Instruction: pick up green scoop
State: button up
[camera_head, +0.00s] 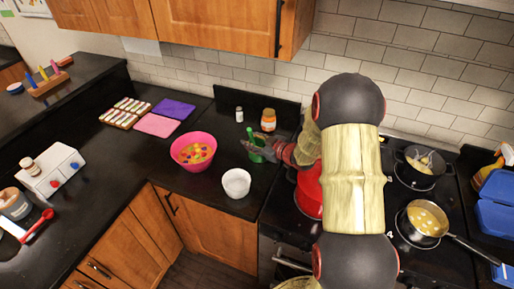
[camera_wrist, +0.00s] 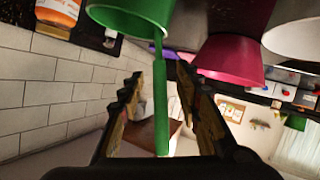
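The green scoop (camera_head: 257,143) stands on the dark counter just right of the pink bowl, partly hidden by my gripper (camera_head: 262,152) in the head view. In the wrist view, the green scoop (camera_wrist: 132,14) shows its round cup at the top left, with its long thin handle running down between the fingers. My gripper (camera_wrist: 160,75) is open. One finger is on each side of the handle, with visible gaps, so they appear not to press on it.
The pink bowl (camera_head: 186,160) with colourful pieces and a white bowl (camera_head: 236,183) stand close by on the left. An orange-labelled jar (camera_head: 268,120) and a small white-capped jar (camera_head: 239,114) stand behind. A red pot (camera_head: 308,192) is on the stove, right.

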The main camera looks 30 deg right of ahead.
jog(key=shift+c, duration=0.9)
grip_shut()
jog(key=shift+r, duration=0.1)
